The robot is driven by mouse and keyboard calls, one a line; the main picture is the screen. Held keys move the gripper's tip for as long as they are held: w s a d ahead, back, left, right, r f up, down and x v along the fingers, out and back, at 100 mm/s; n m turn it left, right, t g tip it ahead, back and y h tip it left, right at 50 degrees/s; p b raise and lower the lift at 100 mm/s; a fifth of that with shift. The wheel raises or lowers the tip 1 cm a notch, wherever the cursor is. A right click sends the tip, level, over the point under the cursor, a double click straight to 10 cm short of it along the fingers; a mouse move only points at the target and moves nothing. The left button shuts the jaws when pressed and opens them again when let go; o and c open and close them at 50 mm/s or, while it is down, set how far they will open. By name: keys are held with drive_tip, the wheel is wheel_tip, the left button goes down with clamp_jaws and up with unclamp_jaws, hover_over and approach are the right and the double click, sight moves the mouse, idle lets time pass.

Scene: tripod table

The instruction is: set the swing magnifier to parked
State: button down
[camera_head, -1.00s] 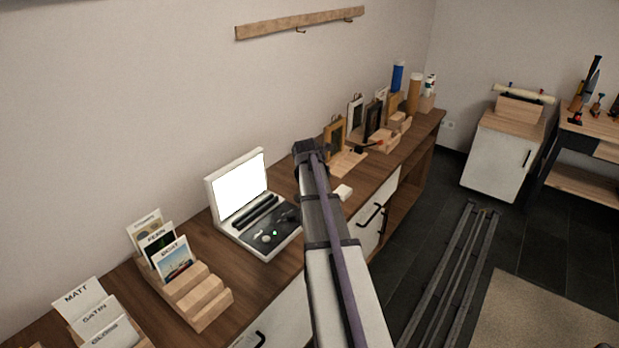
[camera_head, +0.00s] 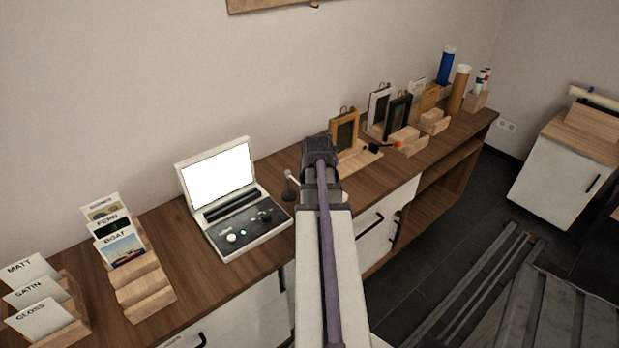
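A small dark post with a pale rod (camera_head: 289,186) stands on the counter just right of the light box. It may be the swing magnifier's stand, but I cannot make out a lens, and my arm hides what lies right of it. My gripper (camera_head: 319,152) is at the far end of my arm, over the counter right of the post. It is seen from behind, and its fingers are hidden. I cannot tell whether it touches anything.
The open light box (camera_head: 250,238) has a bright screen and a panel of knobs. Card racks (camera_head: 148,290) stand at the left. Small framed pictures (camera_head: 345,130) and wooden blocks stand beyond my gripper. Bare counter (camera_head: 200,285) lies between the racks and the light box.

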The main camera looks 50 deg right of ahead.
drive_tip(key=shift+d, duration=0.1)
idle(0.3)
drive_tip(key=c, duration=1)
unclamp_jaws()
drive_tip(key=p+v, duration=1)
drive_tip(key=shift+r, duration=0.35)
